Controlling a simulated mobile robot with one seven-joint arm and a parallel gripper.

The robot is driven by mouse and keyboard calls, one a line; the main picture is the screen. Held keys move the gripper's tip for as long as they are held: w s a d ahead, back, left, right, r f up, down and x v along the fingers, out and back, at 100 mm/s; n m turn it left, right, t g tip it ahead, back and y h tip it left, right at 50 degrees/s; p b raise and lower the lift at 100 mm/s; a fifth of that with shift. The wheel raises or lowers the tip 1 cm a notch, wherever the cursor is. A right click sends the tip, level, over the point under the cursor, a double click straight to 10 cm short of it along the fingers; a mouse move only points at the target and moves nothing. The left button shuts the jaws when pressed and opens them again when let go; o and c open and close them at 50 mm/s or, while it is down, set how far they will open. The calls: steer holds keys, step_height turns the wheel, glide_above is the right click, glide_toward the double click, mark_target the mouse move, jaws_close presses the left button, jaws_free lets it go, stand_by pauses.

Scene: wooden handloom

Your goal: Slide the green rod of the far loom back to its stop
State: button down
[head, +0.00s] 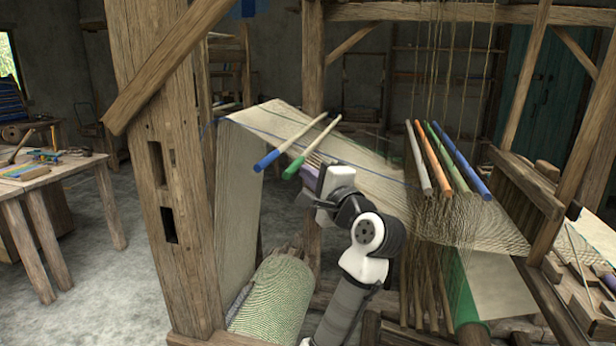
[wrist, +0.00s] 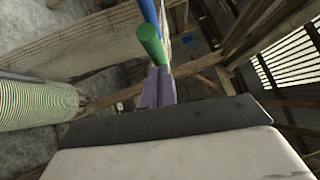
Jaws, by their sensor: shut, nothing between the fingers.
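A green-ended rod (head: 293,170) with a pale shaft lies across the cloth at the left of the loom, beside a blue-ended rod (head: 268,160). In the wrist view the green end (wrist: 150,40) is just beyond my fingertips, with the blue rod (wrist: 148,10) behind it. My gripper (head: 310,172) is at the cloth's near edge, right of the green end. Its lilac fingers (wrist: 160,75) are shut and empty; whether they touch the rod I cannot tell. Another green rod (head: 440,159) lies among the several rods at the right. The stop cannot be made out.
A thick wooden post (head: 165,190) stands to the left of my arm. An orange rod (head: 434,158) and a blue rod (head: 461,162) lie above the right-hand warp. A cloth roll (head: 272,300) is below. A workbench (head: 45,185) stands at far left, with open floor before it.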

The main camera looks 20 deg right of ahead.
mark_target(295, 170)
stand_by(0.4)
steer(key=shift+w+a+r+p, duration=0.3)
steer(key=shift+w+a, duration=0.15)
steer(key=shift+a, duration=0.25)
steer(key=shift+w+a+r+p, duration=0.2)
steer(key=shift+w+a+r, duration=0.1)
steer(key=shift+w+a, duration=0.25)
steer(key=shift+s+a, duration=0.1)
steer(key=shift+a, duration=0.1)
